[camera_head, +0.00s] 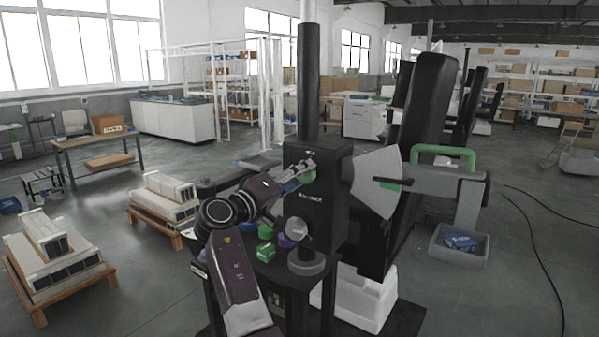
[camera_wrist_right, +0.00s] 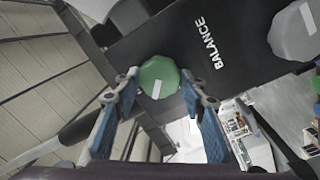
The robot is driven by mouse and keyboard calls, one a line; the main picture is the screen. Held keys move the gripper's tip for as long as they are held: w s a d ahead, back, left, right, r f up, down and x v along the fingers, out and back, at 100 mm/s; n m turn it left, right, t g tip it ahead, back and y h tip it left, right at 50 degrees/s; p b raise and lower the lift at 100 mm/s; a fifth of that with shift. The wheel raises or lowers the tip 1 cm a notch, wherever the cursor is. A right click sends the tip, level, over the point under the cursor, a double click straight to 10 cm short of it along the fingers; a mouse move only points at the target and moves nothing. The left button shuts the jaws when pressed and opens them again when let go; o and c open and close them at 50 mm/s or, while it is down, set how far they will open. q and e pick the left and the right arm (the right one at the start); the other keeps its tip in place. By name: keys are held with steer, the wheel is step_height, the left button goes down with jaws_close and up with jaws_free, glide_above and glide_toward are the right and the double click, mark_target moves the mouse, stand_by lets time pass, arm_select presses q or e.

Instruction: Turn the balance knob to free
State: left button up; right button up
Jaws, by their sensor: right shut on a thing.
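A black column box (camera_head: 318,215) stands on the lift column, with white lettering (camera_wrist_right: 209,43) reading BALANCE in the right wrist view. A green round knob (camera_wrist_right: 159,73) with a white mark sits on its face. The mark points down in the right wrist view. My right gripper (camera_wrist_right: 160,86) has its blue-padded fingers on either side of this knob, shut on it. In the head view, my right gripper (camera_head: 300,173) mostly covers the knob, and only green bits show. A grey knob (camera_wrist_right: 296,31) with a white mark is on the same face. My left gripper is not in view.
A black upright pad (camera_head: 424,105) and an arm with a green handle (camera_head: 443,151) stand right of the box. A grey bin (camera_head: 441,252) holds a blue box. Pallets (camera_head: 163,233) stand at left. Small green and purple items lie below the box.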

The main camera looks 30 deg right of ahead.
steer(key=shift+n+t+p, duration=0.5)
steer(key=shift+n+p, duration=2.5)
steer(key=shift+n, duration=1.6)
steer(key=o, duration=1.2)
steer(key=shift+d, duration=0.15)
steer(key=shift+c, duration=0.2)
steer(key=shift+f, duration=0.1)
steer(key=v, duration=1.2)
